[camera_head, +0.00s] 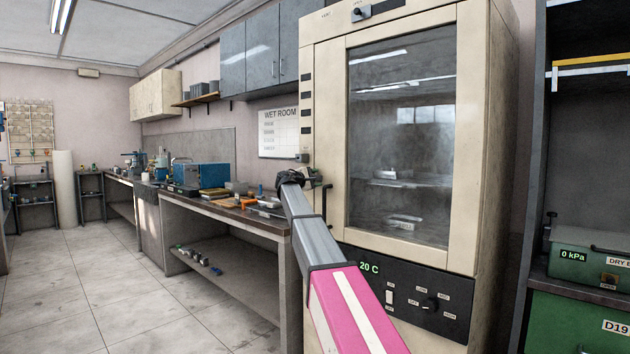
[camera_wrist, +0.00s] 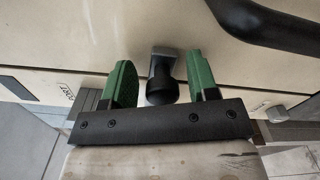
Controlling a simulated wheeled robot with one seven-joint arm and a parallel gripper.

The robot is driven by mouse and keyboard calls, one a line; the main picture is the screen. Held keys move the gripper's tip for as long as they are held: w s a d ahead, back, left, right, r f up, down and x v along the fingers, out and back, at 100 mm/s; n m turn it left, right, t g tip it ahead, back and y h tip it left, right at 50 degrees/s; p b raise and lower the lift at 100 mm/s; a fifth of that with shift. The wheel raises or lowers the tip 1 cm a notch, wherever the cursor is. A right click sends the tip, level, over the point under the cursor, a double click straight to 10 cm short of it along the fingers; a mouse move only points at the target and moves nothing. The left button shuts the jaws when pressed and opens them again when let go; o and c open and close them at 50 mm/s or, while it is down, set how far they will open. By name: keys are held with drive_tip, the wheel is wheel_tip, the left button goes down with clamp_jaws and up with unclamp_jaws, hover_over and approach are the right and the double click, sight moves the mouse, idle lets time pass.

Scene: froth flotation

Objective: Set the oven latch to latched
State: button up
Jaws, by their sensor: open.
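The oven (camera_head: 480,130) is a tall cream cabinet with a glass door (camera_head: 400,150) that looks closed. In the wrist view the oven latch (camera_wrist: 161,66) is a small grey piece with a round black knob. It lies between the two green fingers of my gripper (camera_wrist: 160,72), with a gap on each side. The gripper is open and holds nothing. In the head view my gripper (camera_head: 310,178) is at the left edge of the oven door, beside the black door handle (camera_head: 326,205), and the latch is hard to make out there. The handle also shows at the upper right of the wrist view (camera_wrist: 270,28).
A workbench (camera_head: 215,208) with tools and a blue box (camera_head: 214,175) stands left of the oven. The oven's dark control panel (camera_head: 400,297) reads 20 C. A shelf with a green vacuum unit (camera_head: 590,266) stands at right. The floor at left is clear.

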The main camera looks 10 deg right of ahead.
drive_tip(key=v, duration=1)
drive_tip(key=shift+s+a, duration=0.25)
drive_tip(key=shift+a, duration=0.05)
drive_tip(key=s+d+f+m+g+y, duration=0.15)
drive_tip(key=s+f, duration=0.35)
drive_tip(key=f, duration=0.7)
drive_tip(key=s+d+f+m+g+y, duration=0.1)
drive_tip(key=s+d+f+g+y, duration=0.15)
drive_tip(key=s+f, duration=0.65)
drive_tip(key=s+d+f+m+g+y, duration=0.1)
drive_tip(key=s+d+f+m+y, duration=0.15)
drive_tip(key=f, duration=1.35)
drive_tip(key=s+a+f+m+g+y, duration=0.2)
drive_tip(key=s+f+m+y, duration=0.1)
drive_tip(key=s+f, duration=0.8)
drive_tip(key=s+a+f+m+g+y, duration=0.1)
drive_tip(key=s+f+m+g+y, duration=0.2)
drive_tip(key=s+f, duration=0.8)
drive_tip(key=s+y, duration=0.2)
drive_tip(key=s, duration=0.4)
drive_tip(key=shift+a+f+g, duration=0.3)
drive_tip(key=shift+a+f, duration=0.1)
